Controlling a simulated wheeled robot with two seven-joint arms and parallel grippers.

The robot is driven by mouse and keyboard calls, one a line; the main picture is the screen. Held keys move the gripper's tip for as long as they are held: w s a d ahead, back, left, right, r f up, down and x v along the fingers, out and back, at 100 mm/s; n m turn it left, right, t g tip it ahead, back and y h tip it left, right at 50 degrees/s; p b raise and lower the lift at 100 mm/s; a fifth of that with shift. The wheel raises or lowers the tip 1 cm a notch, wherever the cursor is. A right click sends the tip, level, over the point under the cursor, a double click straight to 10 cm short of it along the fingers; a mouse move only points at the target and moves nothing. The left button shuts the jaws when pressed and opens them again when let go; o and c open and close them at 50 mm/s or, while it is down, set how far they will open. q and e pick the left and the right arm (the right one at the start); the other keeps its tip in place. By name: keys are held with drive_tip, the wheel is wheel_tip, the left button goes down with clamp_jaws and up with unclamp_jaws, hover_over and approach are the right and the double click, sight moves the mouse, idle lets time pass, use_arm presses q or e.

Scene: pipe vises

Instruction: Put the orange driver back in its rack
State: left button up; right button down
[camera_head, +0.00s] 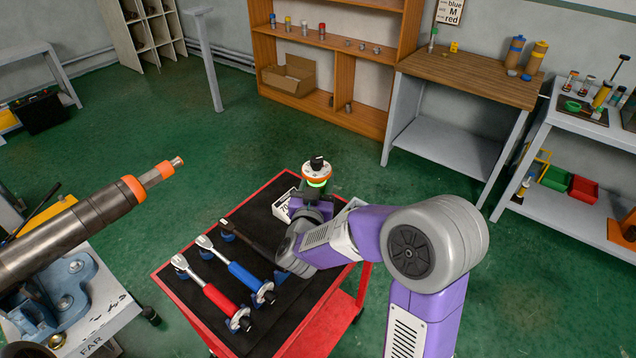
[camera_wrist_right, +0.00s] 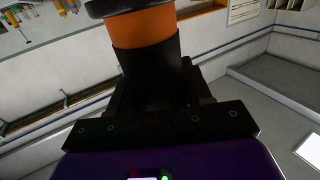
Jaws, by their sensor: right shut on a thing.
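My right gripper (camera_head: 314,190) is over the far right corner of the red cart, shut on an upright orange-banded piece that looks like the orange driver (camera_head: 317,172). Its pale, orange-edged top carries a black knob, and a green glow shows just below. In the right wrist view its orange band (camera_wrist_right: 146,27) stands above a black section between the dark jaws (camera_wrist_right: 150,88). How far down the piece reaches is hidden. The red cart (camera_head: 176,279) carries red-handled (camera_head: 220,299) and blue-handled (camera_head: 246,277) tools in blue holders. My left gripper is out of view.
A dark-handled tool (camera_head: 241,238) lies on the cart, partly behind my forearm. A thick pipe (camera_head: 75,228) in a blue vise (camera_head: 68,283) juts in from the left. Green floor is open beyond the cart.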

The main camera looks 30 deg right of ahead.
drive_tip(key=shift+f+b, duration=4.05)
drive_tip(key=shift+f, duration=0.6)
idle(3.4)
